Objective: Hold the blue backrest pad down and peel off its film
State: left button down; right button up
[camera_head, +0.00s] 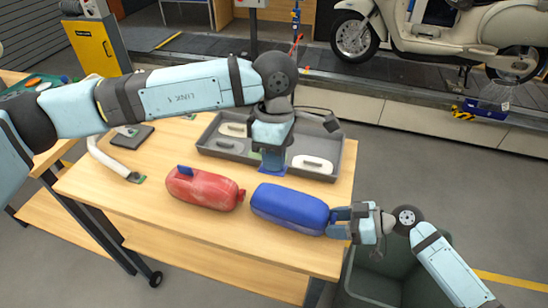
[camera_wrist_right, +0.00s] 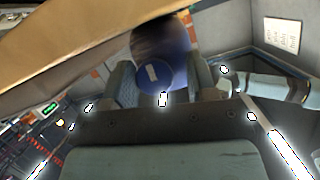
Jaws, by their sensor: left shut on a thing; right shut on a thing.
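The blue backrest pad (camera_head: 288,208) lies on the wooden table near its right front edge. My right gripper (camera_head: 338,216) is shut on the pad's right end. In the right wrist view, the pad's round blue end (camera_wrist_right: 157,76) with a small white mark sits between the two fingers. My left gripper (camera_head: 272,160) is just behind the pad, pointing down near the tray's front wall. A small blue piece, seemingly the film's tab, shows at its fingertips. The clear film itself is hard to make out, so I cannot tell how much still lies on the pad.
A red pad (camera_head: 205,189) with a blue tab lies left of the blue one. A grey tray (camera_head: 222,149) with pale handle-like parts stands behind. A dark green bin (camera_head: 375,290) stands at the table's right. A scooter (camera_head: 430,45) is on the conveyor behind.

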pick_arm(q)
jog(key=shift+r, duration=0.1)
pick_arm(e)
jog(key=o, duration=1.2)
pick_arm(q)
jog(key=s+r, duration=0.1)
jog(key=r, duration=0.1)
jog(key=s+r, duration=0.1)
jog(key=r, duration=0.4)
jog(key=shift+s, duration=0.4)
jog(key=shift+f, duration=0.1)
